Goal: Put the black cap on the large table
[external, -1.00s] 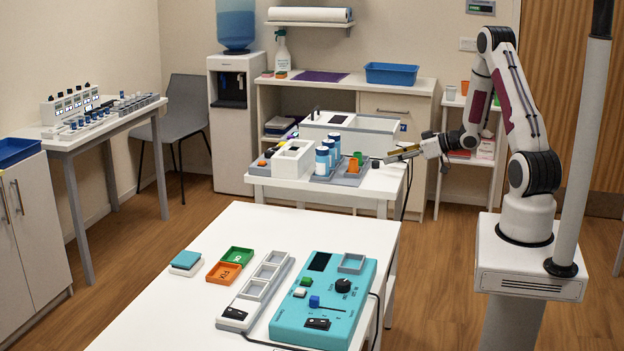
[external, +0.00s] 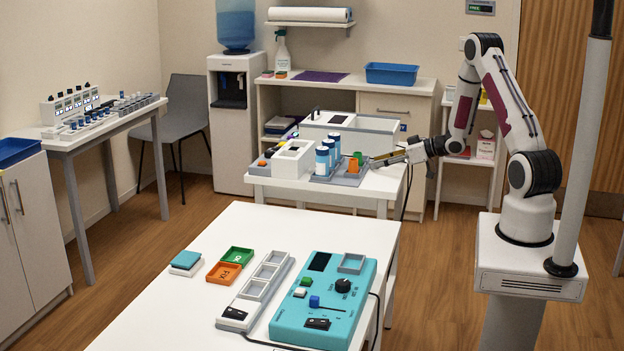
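The large white table (external: 340,228) fills the foreground, with bare surface along its back and left. My gripper (external: 378,161) is at the right edge of the smaller white table (external: 376,190) behind it, beside the grey tray (external: 345,180). The gripper points left and is seen side-on. Its fingers are too small to tell whether they are open or shut. I cannot make out the black cap for certain; it may be hidden by the fingers or too small to see.
White-and-blue bottles (external: 323,160) and orange and green cups (external: 353,165) stand close to my gripper. A white boxy device (external: 350,128) is behind them. The large table holds a teal control box (external: 322,300), a grey slotted rack (external: 256,291) and small green (external: 236,256) and orange (external: 223,273) trays.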

